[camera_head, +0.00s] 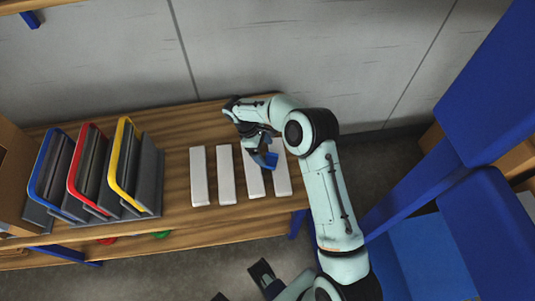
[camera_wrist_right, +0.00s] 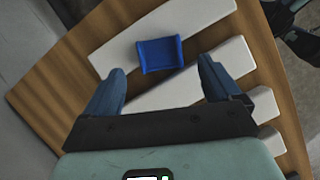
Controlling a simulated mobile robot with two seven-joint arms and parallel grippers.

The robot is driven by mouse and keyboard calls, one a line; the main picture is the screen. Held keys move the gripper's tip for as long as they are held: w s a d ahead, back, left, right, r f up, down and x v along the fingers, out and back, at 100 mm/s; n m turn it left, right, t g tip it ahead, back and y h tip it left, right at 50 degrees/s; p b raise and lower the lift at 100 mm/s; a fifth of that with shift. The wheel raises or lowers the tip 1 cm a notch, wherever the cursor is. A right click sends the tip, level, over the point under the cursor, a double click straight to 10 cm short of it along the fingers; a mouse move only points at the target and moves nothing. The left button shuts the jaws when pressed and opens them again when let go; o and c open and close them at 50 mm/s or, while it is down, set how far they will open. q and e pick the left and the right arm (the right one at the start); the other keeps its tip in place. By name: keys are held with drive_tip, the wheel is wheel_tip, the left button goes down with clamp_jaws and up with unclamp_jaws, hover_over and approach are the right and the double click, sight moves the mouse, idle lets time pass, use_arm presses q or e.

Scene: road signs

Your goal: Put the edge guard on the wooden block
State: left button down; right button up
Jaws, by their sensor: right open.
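The blue edge guard (camera_wrist_right: 160,54) is a small channel-shaped piece. In the right wrist view it lies over one of the pale long blocks (camera_wrist_right: 205,20), and whether it is seated on it I cannot tell. In the head view the edge guard (camera_head: 270,160) shows partly behind my right gripper (camera_head: 259,148). My right gripper (camera_wrist_right: 160,70) is open, its two fingers apart and pointing toward the edge guard, with nothing between them. No block is clearly wooden; several pale blocks (camera_head: 226,175) lie side by side. Dark parts at the bottom edge (camera_head: 262,272) seem to be my left gripper, mostly cut off.
A wooden table (camera_head: 177,180) carries everything. Blue, red (camera_head: 74,180) and yellow (camera_head: 121,175) framed signs stand at its left in grey holders. A grey wall runs behind. Blue racks (camera_head: 490,110) stand at the right. Bare table lies between the holders and blocks.

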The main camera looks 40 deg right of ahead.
drive_tip(key=v, duration=0.7)
drive_tip(key=shift+p, duration=0.35)
drive_tip(key=shift+w+a+r, duration=0.1)
drive_tip(key=shift+r, duration=0.45)
drive_tip(key=shift+c, duration=1)
drive_tip(key=m+t+y+p, duration=0.1)
drive_tip(key=m+t+y, duration=0.25)
drive_tip(key=m, duration=1.45)
hover_over(269, 166)
drive_tip(key=shift+h, duration=0.35)
wheel_tip(269, 166, down, 6)
drive_tip(key=shift+w+r, duration=0.1)
drive_tip(key=shift+f, duration=3.2)
drive_tip(key=c, duration=1.2)
